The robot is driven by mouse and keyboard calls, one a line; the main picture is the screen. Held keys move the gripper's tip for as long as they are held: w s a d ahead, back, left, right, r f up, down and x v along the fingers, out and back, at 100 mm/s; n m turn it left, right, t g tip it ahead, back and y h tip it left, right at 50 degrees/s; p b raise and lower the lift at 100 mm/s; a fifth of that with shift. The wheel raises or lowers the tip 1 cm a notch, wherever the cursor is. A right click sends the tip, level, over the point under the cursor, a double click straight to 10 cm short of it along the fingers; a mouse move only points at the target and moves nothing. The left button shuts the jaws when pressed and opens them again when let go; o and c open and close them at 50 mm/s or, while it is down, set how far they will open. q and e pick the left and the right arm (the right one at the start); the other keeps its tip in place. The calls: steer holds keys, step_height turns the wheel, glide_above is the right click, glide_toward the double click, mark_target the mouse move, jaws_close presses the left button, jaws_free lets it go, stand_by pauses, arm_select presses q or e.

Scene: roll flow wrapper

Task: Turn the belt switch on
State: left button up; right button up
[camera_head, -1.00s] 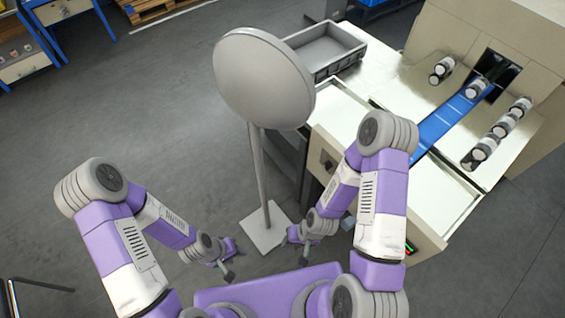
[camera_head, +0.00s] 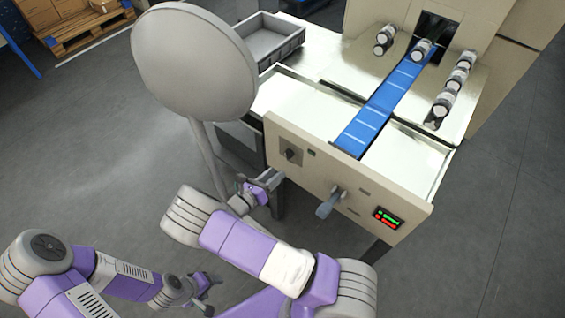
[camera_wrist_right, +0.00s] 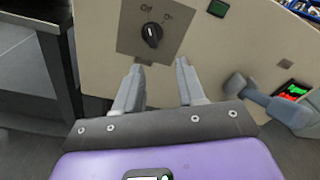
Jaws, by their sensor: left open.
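The belt switch (camera_head: 291,155) is a black rotary knob on a grey plate on the machine's beige front panel. In the right wrist view the knob (camera_wrist_right: 152,36) stands roughly upright, with small labels above it that are hard to read. My right gripper (camera_head: 271,179) is in front of the panel, just below the knob. In the wrist view its two fingers (camera_wrist_right: 160,75) are apart and empty, pointing at the panel below the knob, not touching it. My left gripper (camera_head: 207,284) is open and empty, low and away from the machine.
A grey lever (camera_head: 328,203) sticks out of the panel right of the switch, beside a red and green display (camera_head: 388,217). A blue belt (camera_head: 385,108) carries a jar, with more jars beside it. A round grey disc on a pole (camera_head: 195,62) stands left of the machine.

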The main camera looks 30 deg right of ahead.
mark_target(289, 154)
steer(key=w+d+r+n+t+b, duration=0.1)
steer(key=w+d+b, duration=0.1)
steer(key=w+d, duration=0.2)
steer(key=shift+w+d+r, duration=0.2)
steer(key=shift+d, duration=0.8)
jaws_close()
